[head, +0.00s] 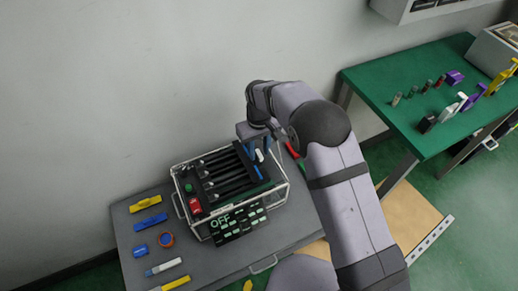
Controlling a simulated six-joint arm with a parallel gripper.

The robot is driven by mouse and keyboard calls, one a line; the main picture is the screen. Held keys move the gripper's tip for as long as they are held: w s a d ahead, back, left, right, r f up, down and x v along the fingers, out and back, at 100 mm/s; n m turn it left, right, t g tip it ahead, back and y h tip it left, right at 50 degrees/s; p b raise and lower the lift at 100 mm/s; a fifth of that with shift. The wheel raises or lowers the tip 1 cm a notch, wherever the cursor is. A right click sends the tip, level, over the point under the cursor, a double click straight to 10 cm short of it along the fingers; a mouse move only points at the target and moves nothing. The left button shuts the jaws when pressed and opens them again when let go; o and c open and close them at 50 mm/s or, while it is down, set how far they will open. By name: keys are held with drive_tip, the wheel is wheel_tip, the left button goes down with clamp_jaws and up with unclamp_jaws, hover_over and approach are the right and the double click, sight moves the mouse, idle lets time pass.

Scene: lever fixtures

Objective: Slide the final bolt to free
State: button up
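A fixture with a pale wire-like frame (283,190) stands on the grey table. Its top carries several dark parallel bars (228,177) that look like sliding bolts. A blue strip and a small white piece (259,156) show at its right end. A green button (188,188) and a red button (195,206) sit at its left. A dark front panel (238,222) reads "OFF" in green. My gripper (262,146) is over the fixture's back right end. The arm hides part of it, so its fingers and any contact with a bolt are unclear.
Yellow and blue blocks, a round orange-and-blue item (166,240) and pens lie left on the grey table (128,218). A red item (292,150) is just right of the fixture. A green table (400,90) with small objects stands at right. A wall is behind.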

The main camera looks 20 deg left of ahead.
clamp_jaws()
drive_tip(key=w+d, duration=0.4)
drive_tip(key=shift+a, duration=0.1)
unclamp_jaws()
wheel_tip(320, 180, up, 8)
drive_tip(key=b, duration=0.2)
drive_tip(key=shift+f, duration=0.25)
